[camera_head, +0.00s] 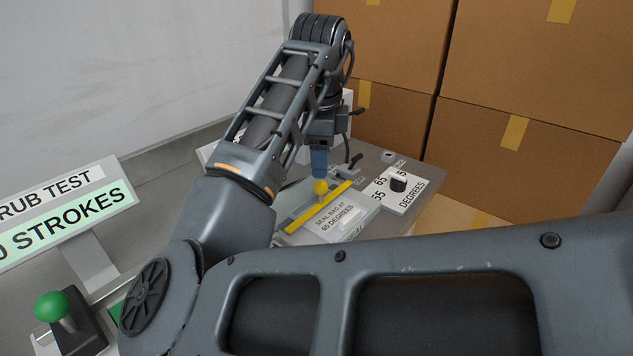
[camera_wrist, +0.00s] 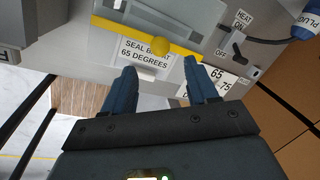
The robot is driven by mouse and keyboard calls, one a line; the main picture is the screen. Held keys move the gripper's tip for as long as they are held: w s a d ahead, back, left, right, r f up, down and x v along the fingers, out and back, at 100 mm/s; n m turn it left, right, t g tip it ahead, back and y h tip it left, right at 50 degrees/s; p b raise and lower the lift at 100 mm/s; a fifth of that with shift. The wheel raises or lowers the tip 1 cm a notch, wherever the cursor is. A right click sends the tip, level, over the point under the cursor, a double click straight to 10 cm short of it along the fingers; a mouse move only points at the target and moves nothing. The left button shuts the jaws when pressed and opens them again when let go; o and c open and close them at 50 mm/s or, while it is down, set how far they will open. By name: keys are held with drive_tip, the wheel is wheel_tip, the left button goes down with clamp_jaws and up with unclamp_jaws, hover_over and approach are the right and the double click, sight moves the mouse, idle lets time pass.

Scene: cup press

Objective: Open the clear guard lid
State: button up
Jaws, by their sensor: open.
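The guard lid (camera_wrist: 190,15) shows as a pale see-through panel at the top of the wrist view. A yellow strip (camera_wrist: 115,29) runs along its edge, with a round yellow knob (camera_wrist: 161,44) on it. In the head view the strip (camera_head: 301,220) and knob (camera_head: 320,187) show below my gripper, and my arm hides part of the lid area. My gripper (camera_wrist: 160,67) is open, its blue fingers apart and empty. In the wrist view the knob lies just beyond the fingertips, between their lines. In the head view the fingers (camera_head: 319,161) are just above the knob; contact is unclear.
A sign reading "SEAL BAG AT 65 DEGREES" (camera_head: 343,216) lies before the strip. A degrees dial (camera_head: 398,184) and heat switch (camera_wrist: 238,45) are to the right. A blue plug (camera_wrist: 304,27) has a dark cable. Cardboard boxes (camera_head: 545,75) stand behind; a green knob (camera_head: 51,306) is front left.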

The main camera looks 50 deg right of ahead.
sight(321, 182)
drive_tip(key=f, duration=0.5)
drive_tip(key=d+f, duration=0.1)
drive_tip(key=f, duration=0.1)
drive_tip(key=shift+w+d+f, duration=0.1)
drive_tip(key=shift+w+f, duration=0.15)
drive_tip(key=shift+w, duration=0.15)
clamp_jaws()
idle(0.3)
